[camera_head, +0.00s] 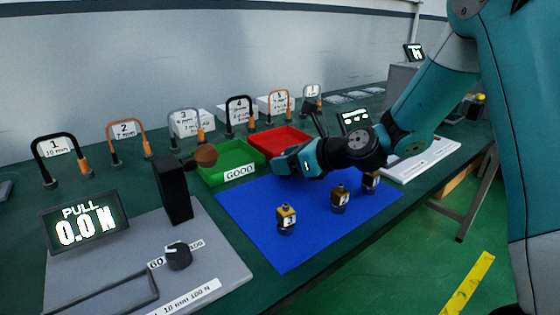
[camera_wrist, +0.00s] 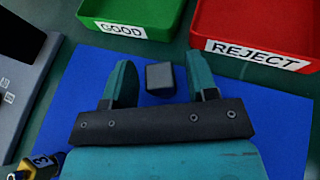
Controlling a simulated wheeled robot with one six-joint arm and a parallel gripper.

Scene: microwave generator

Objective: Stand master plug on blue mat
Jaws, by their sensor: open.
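Several small dark plugs with yellow label bands stand on the blue mat (camera_head: 265,243): a front one (camera_head: 286,220), a middle one (camera_head: 339,197) and one farther right (camera_head: 371,181) partly below my arm. I cannot tell which is the master plug. My gripper (camera_head: 282,164) is low over the mat's back edge, near the trays. In the wrist view my open gripper (camera_wrist: 156,86) has a small dark grey block (camera_wrist: 160,77) between its fingers, with gaps on both sides. Whether this block is a plug is unclear. A labelled plug (camera_wrist: 40,165) shows at lower left there.
A green GOOD tray (camera_head: 226,178) and a red REJECT tray (camera_wrist: 250,60) stand just behind the mat. A grey pull tester (camera_head: 205,262) with a black post (camera_head: 174,190) is at left. Numbered padlock-like hoops (camera_head: 55,150) line the back.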

